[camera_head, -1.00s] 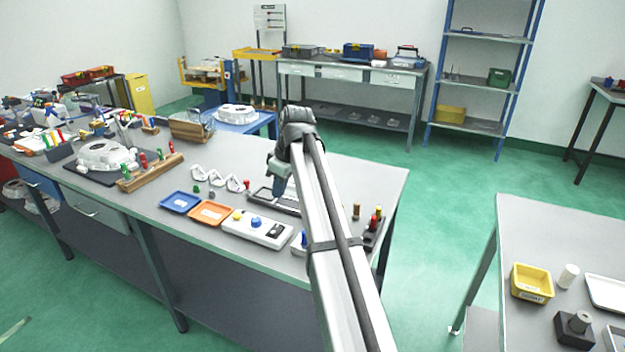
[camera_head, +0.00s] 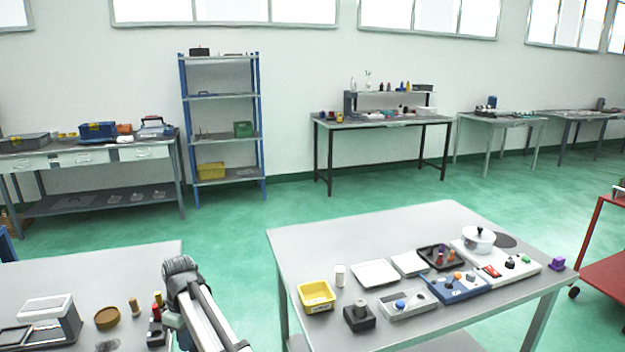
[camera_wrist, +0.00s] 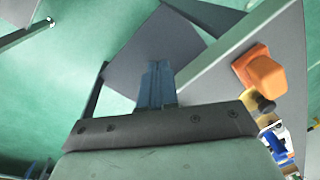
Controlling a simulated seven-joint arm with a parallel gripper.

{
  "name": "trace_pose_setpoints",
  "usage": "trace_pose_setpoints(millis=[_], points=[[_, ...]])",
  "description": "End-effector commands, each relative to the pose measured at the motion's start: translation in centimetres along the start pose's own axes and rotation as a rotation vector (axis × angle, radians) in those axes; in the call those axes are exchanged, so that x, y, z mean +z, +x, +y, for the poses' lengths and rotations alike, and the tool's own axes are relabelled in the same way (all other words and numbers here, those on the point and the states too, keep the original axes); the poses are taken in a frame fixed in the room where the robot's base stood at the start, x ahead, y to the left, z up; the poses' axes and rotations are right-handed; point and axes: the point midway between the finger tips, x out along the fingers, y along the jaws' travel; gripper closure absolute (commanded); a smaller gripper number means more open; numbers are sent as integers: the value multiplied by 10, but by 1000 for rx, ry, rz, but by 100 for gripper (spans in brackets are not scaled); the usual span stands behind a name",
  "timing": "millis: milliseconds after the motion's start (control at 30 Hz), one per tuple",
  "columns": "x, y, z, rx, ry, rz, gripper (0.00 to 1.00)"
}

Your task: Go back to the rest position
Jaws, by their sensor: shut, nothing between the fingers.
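My arm shows at the lower left of the head view, its dark elbow over the right end of the left grey table (camera_head: 90,262). In the head view my gripper's fingers are hidden or cut off. In the wrist view my gripper (camera_wrist: 156,75) shows as two blue fingers pressed together, with nothing between them. Beyond the fingers lie a grey surface and the green floor (camera_wrist: 60,90).
In the wrist view an orange block (camera_wrist: 262,72) is on the grey table right of the fingers. The right table (camera_head: 300,245) holds a yellow bin (camera_head: 316,296), a white cylinder (camera_head: 339,275), trays and a pot (camera_head: 478,241). Floor shows between the tables.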

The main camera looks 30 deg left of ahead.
Motion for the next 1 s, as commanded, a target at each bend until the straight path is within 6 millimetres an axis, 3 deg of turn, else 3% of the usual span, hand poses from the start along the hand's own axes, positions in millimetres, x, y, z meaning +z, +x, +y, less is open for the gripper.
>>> trace_pose_setpoints(millis=[33, 300, 533, 767, 1000], points=[[18, 21, 6, -9, 55, -17, 100], [105, 124, 36, -40, 379, -108, 100], [188, 206, 43, -57, 659, -194, 100], [272, 280, 34, -64, 931, -288, 100], [358, 346, 9, -59, 1206, -393, 100]])
